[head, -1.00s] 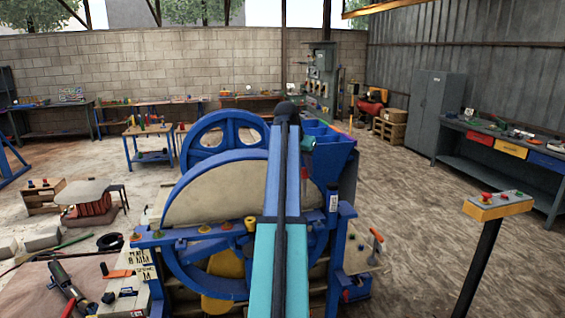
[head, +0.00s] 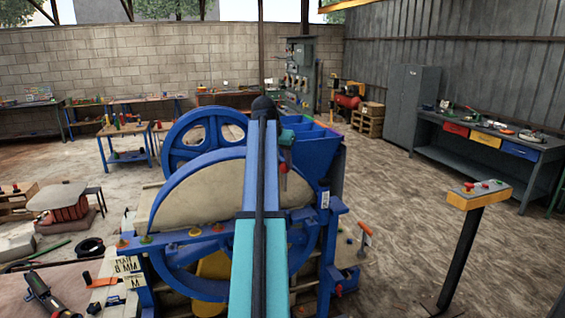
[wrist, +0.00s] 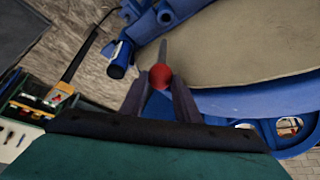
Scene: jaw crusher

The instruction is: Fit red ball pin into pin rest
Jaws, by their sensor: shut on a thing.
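The red ball pin (wrist: 161,77) is between the two fingers of my gripper (wrist: 160,86) in the wrist view. Its red ball end faces the camera and its thin grey shank points away, past the edge of the pale guard plate. In the head view the red ball (head: 283,168) shows small, below the teal wrist part at the far end of my arm, in front of the blue machine. My fingers are shut on the pin, and the pin is clear of the plate as far as I can see. I cannot pick out the pin rest with certainty.
A blue post with a white label (head: 323,199) stands right of my arm; its tube end (wrist: 118,68) is left of the pin in the wrist view. The big half-round guard (head: 205,190) is left. A yellow button console (head: 478,194) stands right, with open floor between.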

